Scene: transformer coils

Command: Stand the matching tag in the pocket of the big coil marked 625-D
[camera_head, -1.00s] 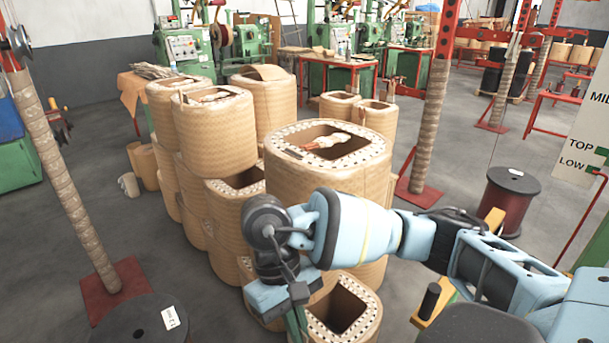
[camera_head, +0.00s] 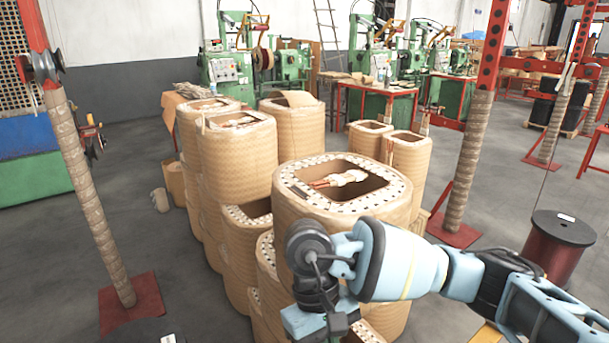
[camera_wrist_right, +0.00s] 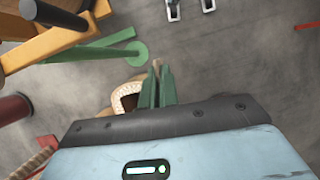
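Several tan woven coils stand grouped in the middle of the head view. The nearest large coil (camera_head: 300,221) has a square opening with pale-wrapped leads across its studded top. Other large coils (camera_head: 238,165) stand behind it to the left. I cannot read a 625-D mark or make out a pocket on any coil. My right gripper (camera_head: 318,335) points down in front of the nearest coil, its tips cut off by the frame's edge. In the right wrist view its green fingers (camera_wrist_right: 161,86) are close together. A thin tan sliver shows at their tips; I cannot tell whether it is a tag. My left gripper is not in view.
A wrapped post (camera_head: 90,190) on a red base stands left, another (camera_head: 470,165) right. A dark red reel (camera_head: 556,255) stands at lower right. Small coils (camera_head: 408,160) stand behind the nearest coil. Green machines (camera_head: 228,70) line the back. Grey floor is open at left.

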